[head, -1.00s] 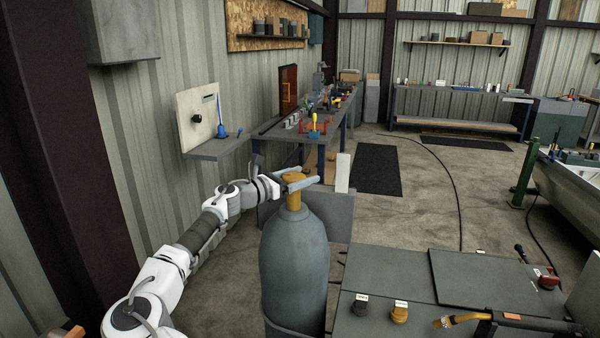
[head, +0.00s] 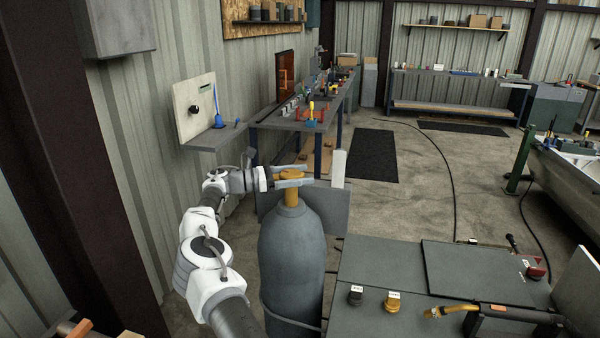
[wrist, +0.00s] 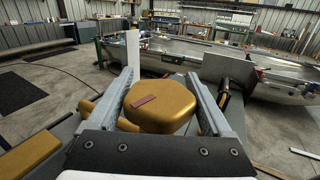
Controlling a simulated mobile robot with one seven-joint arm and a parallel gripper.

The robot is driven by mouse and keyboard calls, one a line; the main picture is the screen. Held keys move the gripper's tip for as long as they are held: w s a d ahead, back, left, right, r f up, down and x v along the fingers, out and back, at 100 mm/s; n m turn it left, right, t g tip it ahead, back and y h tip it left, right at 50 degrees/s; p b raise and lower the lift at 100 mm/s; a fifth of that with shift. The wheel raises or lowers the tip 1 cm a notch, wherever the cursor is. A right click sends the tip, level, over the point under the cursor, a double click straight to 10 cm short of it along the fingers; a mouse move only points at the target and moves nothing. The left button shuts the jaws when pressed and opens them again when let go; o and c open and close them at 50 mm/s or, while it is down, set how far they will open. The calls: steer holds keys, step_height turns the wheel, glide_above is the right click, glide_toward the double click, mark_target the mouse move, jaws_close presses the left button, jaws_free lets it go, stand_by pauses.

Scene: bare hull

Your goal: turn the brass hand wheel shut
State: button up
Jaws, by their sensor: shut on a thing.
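The brass hand wheel (head: 291,175) sits on top of a tall grey gas cylinder (head: 292,255), above a brass neck. In the wrist view the wheel (wrist: 165,108) is a rounded gold knob with a reddish-brown mark on its top, left of its middle. My gripper (head: 293,178) comes in level from the left at the wheel's height. Its two grey fingers lie along opposite sides of the wheel and are shut on it; the fingers (wrist: 170,95) also flank it in the wrist view. The fingers hide part of the wheel's sides.
A grey bench (head: 455,295) with black and brass knobs and a yellow-handled torch stands right of the cylinder. A wall shelf (head: 212,137) is behind my arm at left. A long workbench (head: 300,118) runs behind. Open floor lies at back right.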

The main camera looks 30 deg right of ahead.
mark_target(282, 177)
steer(key=shift+f+g, duration=0.15)
steer(key=shift+g, duration=0.15)
steer(key=o, duration=1.2)
steer(key=shift+c, duration=0.2)
steer(key=b+v, duration=0.1)
steer(key=v, duration=0.4)
steer(key=shift+p+v, duration=0.45)
steer(key=shift+v, duration=0.65)
steer(key=shift+a, duration=0.15)
